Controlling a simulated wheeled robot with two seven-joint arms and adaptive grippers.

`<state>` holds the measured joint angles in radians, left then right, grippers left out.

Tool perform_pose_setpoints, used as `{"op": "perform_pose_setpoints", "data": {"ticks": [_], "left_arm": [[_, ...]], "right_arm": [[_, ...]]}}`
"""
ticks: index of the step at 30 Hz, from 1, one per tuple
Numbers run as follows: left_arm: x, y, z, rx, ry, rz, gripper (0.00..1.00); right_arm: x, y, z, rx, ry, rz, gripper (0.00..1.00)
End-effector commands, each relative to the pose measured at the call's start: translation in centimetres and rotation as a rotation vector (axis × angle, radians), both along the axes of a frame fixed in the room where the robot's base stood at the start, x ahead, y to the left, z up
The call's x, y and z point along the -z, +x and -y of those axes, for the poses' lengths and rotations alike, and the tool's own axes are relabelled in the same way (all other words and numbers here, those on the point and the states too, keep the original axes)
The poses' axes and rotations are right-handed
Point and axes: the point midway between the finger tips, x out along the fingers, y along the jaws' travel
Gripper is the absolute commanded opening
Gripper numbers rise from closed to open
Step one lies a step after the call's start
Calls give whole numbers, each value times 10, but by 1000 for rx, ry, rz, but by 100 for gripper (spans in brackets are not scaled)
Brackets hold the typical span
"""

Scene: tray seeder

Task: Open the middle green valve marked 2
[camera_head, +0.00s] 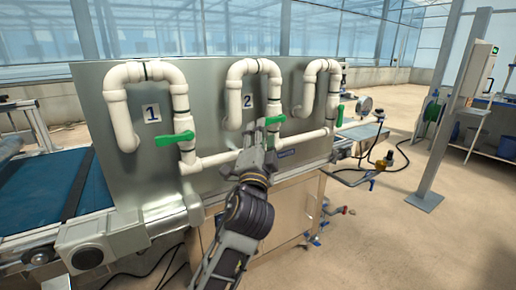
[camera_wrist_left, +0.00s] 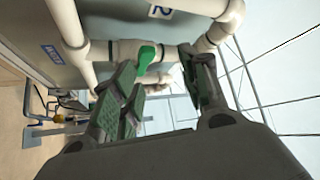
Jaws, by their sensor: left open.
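The middle green valve handle (camera_head: 275,120) sits on the white pipe beside the plate marked 2 (camera_head: 247,101) and points left-right in the head view. My left gripper (camera_head: 262,137) is just below and in front of it, with its arm coming up from the bottom. In the left wrist view the open left gripper (camera_wrist_left: 163,68) has its two fingers spread, and the green handle (camera_wrist_left: 147,55) shows just beyond the tip of the left-hand finger. Whether a finger touches the handle cannot be told. The valve body is partly hidden. My right gripper is out of view.
The green handle of valve 1 (camera_head: 175,138) lies sideways at the left; the right-hand green handle (camera_head: 340,115) stands upright. White looped pipes run across the grey panel (camera_head: 213,75). A blue conveyor (camera_head: 45,188) is at the left. Open floor (camera_head: 410,250) lies at the right.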

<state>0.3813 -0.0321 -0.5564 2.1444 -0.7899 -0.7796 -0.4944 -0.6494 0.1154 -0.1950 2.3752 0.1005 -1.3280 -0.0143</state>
Motion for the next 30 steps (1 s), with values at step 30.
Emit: {"op": "perform_pose_setpoints", "data": {"ticks": [30], "left_arm": [[13, -39, -4, 2, -2, -2, 44]], "right_arm": [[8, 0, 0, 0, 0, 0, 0]]}}
